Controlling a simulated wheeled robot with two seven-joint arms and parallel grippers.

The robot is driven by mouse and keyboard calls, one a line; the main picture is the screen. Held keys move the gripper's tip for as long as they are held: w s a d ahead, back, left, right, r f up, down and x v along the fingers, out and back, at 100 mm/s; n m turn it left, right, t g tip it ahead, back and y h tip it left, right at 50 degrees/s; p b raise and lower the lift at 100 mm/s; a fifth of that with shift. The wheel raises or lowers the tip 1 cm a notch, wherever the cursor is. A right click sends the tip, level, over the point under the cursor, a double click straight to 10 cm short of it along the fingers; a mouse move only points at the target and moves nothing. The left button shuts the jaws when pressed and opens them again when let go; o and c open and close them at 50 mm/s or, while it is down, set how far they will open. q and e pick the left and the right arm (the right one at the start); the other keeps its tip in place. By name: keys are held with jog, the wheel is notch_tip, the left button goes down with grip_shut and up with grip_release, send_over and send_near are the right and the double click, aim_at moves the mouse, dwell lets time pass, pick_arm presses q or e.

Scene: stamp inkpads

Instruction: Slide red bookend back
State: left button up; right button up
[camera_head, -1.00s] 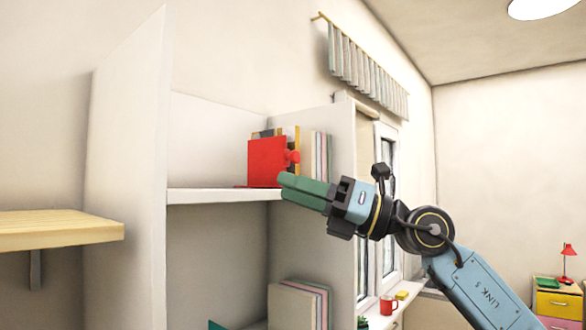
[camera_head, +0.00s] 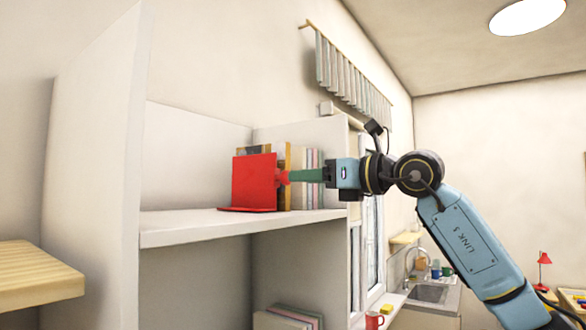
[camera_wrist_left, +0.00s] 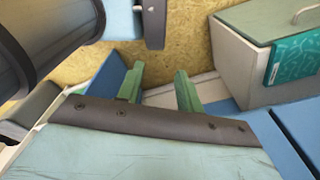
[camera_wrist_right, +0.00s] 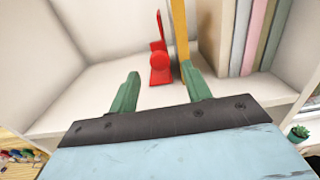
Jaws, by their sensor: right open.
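The red bookend (camera_head: 254,182) stands upright on the white shelf (camera_head: 190,229), with its flat base on the board and a red knob on its right side. Books (camera_head: 287,161) stand behind it. My right gripper (camera_head: 290,176) reaches in from the right with its green fingers at the knob. In the right wrist view the bookend (camera_wrist_right: 160,65) is seen edge-on, ahead of and between the open fingers (camera_wrist_right: 165,90). Whether a finger touches it cannot be told. My left gripper (camera_wrist_left: 158,92) shows only in the left wrist view, with its fingers apart and nothing between them.
A white side panel (camera_head: 95,160) bounds the shelf on the left. More books (camera_head: 312,170) stand at the right end, in pastel colours. A wooden board (camera_head: 35,272) juts out at lower left. The left part of the shelf is clear. A grey cabinet (camera_wrist_left: 255,60) is near my left gripper.

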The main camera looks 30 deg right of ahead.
jog(key=shift+p+x, duration=0.65)
jog(key=shift+x, duration=1.5)
jog(key=shift+c, duration=0.2)
jog(key=shift+s, duration=0.1)
grip_shut()
